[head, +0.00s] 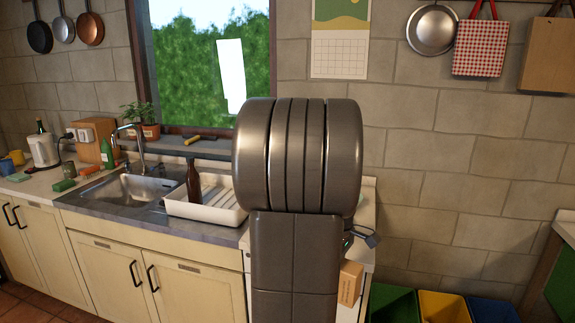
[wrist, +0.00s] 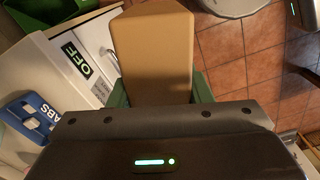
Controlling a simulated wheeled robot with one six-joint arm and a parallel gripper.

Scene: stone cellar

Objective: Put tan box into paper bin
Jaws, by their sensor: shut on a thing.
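The tan box (wrist: 153,50) fills the upper middle of the wrist view. My gripper (wrist: 160,92) is shut on it, with a green finger pad showing at each side of its near end. In the head view the tan box (head: 350,283) shows partly, with small print on its side, just right of my arm by the counter's right end. A green bin (head: 393,305), a yellow bin (head: 443,306) and a blue bin (head: 493,311) stand against the wall at lower right. I cannot read which is for paper.
The counter with a sink (head: 135,188), a white dish rack (head: 212,208) and a brown bottle (head: 193,182) runs to the left. A blue box (wrist: 32,118) and a white appliance with an OFF label (wrist: 76,60) are left in the wrist view. Tiled floor (wrist: 240,55) lies right.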

